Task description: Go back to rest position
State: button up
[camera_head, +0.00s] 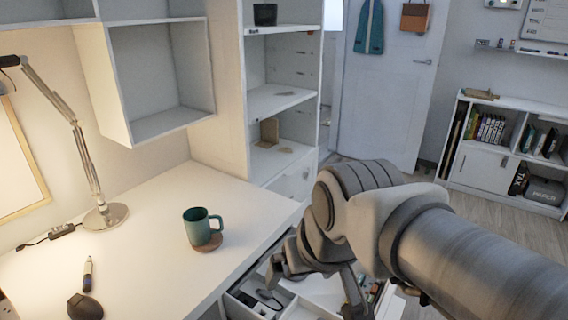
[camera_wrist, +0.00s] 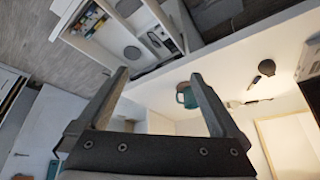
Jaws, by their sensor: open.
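My gripper (camera_head: 316,287) is open, just right of the desk's front edge and over an open drawer (camera_head: 238,309). Its two fingers stand apart in the wrist view (camera_wrist: 160,76), with nothing held between them. A dark green mug (camera_head: 197,229) stands upright on a round brown coaster (camera_head: 207,246) on the white desk (camera_head: 150,262). The mug also shows in the wrist view (camera_wrist: 186,97), behind the right finger and apart from it. My arm hides part of the drawer and the floor in the head view.
The pulled-out drawer holds small items in compartments, also seen in the wrist view (camera_wrist: 119,50). A lamp (camera_head: 103,215), a marker (camera_head: 87,274) and a dark rounded object (camera_head: 85,307) are on the desk's left. A tall shelf (camera_head: 283,97) stands behind; a bookshelf (camera_head: 488,168) stands far right.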

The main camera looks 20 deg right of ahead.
jog(key=shift+s+r+n, duration=0.15)
jog(key=shift+s+r, duration=0.1)
jog(key=shift+s, duration=0.25)
jog(key=shift+s+r+n, duration=0.15)
jog(key=shift+s+r, duration=0.1)
jog(key=shift+s, duration=0.2)
notch_tip(320, 180, up, 17)
jog(key=p, duration=1.7)
jog(key=shift+r, duration=0.15)
